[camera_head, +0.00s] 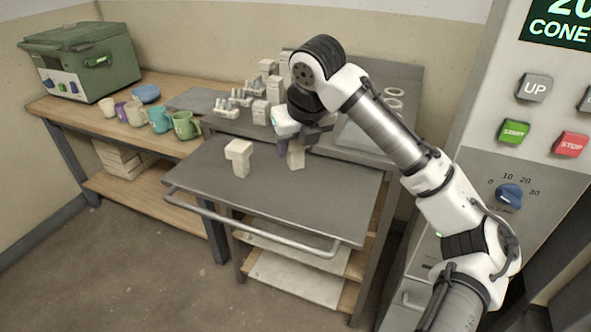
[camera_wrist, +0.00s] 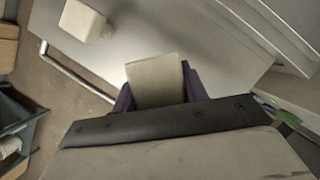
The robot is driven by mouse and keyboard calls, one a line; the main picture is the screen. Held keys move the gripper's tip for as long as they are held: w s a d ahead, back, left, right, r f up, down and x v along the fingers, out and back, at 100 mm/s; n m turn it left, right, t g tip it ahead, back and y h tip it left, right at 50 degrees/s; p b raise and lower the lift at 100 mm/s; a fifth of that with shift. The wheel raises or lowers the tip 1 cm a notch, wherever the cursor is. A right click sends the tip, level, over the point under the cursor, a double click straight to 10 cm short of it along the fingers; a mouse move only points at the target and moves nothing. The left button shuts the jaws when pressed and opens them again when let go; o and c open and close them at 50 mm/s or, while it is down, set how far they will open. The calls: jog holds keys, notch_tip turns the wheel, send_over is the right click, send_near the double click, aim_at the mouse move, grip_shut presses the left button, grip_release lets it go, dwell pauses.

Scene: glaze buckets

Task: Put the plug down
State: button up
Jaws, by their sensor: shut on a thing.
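My gripper (camera_head: 291,143) is shut on a cream plug (camera_head: 296,158) at the right part of the grey cart top (camera_head: 310,200). In the wrist view the plug (camera_wrist: 155,80) sits between the two purple fingers. Its lower end is at or just above the cart top; I cannot tell whether it touches. A second cream plug (camera_head: 239,157), with a wider head on a narrower stem, stands upright on the cart top to the left. It also shows at the upper left of the wrist view (camera_wrist: 84,20), apart from my gripper.
Several cream blocks and posts (camera_head: 262,100) stand behind the cart on a grey surface. A wooden bench (camera_head: 85,115) at the left holds cups, a blue bowl (camera_head: 146,93) and a green box (camera_head: 82,62). A control panel (camera_head: 545,140) stands at the right. The cart's front is clear.

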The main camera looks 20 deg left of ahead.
aim_at(298, 164)
notch_tip(298, 164, down, 7)
jog(key=shift+r, duration=0.1)
jog(key=o, duration=1)
jog(key=shift+r, duration=0.1)
jog(key=v, duration=1.2)
jog(key=shift+b, duration=0.4)
